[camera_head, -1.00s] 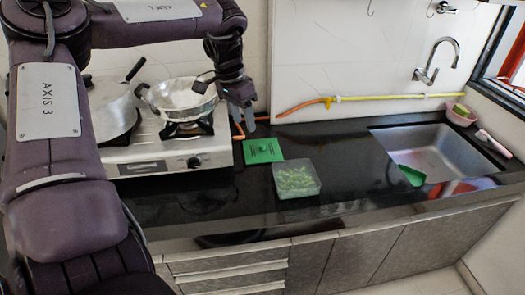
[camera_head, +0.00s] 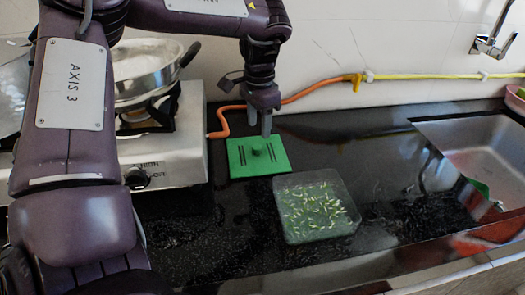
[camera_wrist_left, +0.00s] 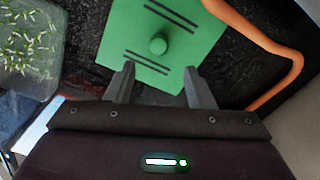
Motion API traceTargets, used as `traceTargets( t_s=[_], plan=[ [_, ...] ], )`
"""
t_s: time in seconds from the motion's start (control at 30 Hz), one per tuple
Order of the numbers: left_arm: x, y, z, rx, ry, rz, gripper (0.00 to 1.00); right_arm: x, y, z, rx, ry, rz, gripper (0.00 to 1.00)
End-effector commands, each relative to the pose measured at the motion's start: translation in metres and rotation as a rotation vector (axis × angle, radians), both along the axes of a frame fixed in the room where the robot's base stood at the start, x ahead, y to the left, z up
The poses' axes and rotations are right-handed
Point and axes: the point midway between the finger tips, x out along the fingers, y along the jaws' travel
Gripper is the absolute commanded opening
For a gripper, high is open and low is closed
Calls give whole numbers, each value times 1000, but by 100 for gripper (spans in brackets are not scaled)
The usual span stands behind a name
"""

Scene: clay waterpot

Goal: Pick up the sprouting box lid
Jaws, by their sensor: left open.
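The sprouting box lid (camera_head: 240,165) is a flat green square with a round knob and dark slots. It lies on the black counter beside the stove. The lid also shows in the left wrist view (camera_wrist_left: 185,30), with its knob ahead of the fingers. The clear sprouting box (camera_head: 316,209), with green sprouts inside, stands in front and to the right of the lid. My left gripper (camera_head: 267,133) is open, fingers pointing down over the lid's back part. In the left wrist view its fingers (camera_wrist_left: 160,86) are apart with nothing between them. My right gripper is not in view.
The stove (camera_head: 165,150) with a pan (camera_head: 145,75) stands to the left of the lid. An orange hose (camera_head: 300,95) runs behind the lid along the wall. The sink (camera_head: 485,165) is at the right.

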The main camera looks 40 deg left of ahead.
Motion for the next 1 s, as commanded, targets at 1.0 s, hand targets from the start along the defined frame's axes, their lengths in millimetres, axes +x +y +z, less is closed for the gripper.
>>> traceTargets(
  t_s=[1.0],
  plan=[
    [-7, 6, -71, -9, 0, 3, 20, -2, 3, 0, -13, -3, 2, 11]
  ],
)
